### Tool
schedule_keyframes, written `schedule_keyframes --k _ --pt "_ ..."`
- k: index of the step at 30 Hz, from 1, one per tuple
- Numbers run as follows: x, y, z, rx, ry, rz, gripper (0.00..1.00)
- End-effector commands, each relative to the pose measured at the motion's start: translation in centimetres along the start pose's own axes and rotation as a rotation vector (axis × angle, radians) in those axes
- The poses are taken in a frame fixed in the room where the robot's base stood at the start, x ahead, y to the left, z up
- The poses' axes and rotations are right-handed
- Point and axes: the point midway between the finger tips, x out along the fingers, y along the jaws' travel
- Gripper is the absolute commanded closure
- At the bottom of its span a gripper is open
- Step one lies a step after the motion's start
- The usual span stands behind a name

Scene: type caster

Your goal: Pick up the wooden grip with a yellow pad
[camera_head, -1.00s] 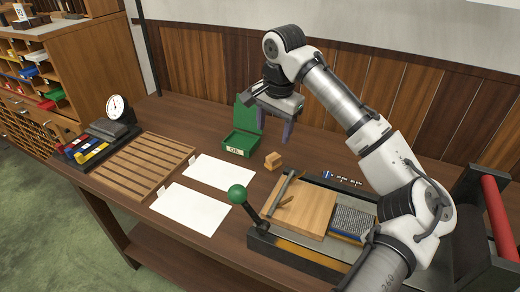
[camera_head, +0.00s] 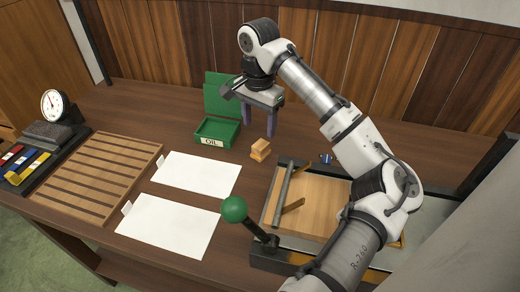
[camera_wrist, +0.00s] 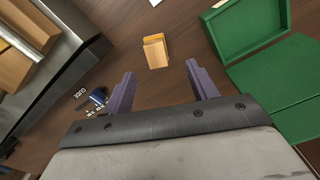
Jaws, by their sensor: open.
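The wooden grip (camera_head: 261,147) is a small light-wood block standing on the brown table, just right of the green oil box. Its yellow pad (camera_head: 260,156) shows at its base. In the wrist view the wooden grip (camera_wrist: 156,53) lies ahead of the fingertips, roughly between their lines, with a yellow edge (camera_wrist: 154,37) on its far side. My gripper (camera_head: 260,127) is open and empty, with purple fingers, above and behind the grip in the head view. In the wrist view my gripper (camera_wrist: 160,70) has its fingers wide apart, not touching the grip.
The open green oil box (camera_head: 217,132) stands close left of the grip. A press bed with a wooden block (camera_head: 310,200) lies to the right, with a green-knobbed lever (camera_head: 235,209) in front. White sheets (camera_head: 195,174) and a slatted wooden rack (camera_head: 95,175) lie left.

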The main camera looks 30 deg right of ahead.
Motion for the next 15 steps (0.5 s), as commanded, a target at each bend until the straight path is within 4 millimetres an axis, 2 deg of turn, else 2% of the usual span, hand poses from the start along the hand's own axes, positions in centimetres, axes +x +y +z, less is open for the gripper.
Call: schedule_keyframes --k 3,10,15 --pt "1.8 0.1 0.0 0.001 -0.001 0.001 0.42" --pt "3.3 0.2 0.0 0.001 0.001 0.001 0.42" --pt "5.7 0.9 0.0 0.002 0.0 0.002 0.42"
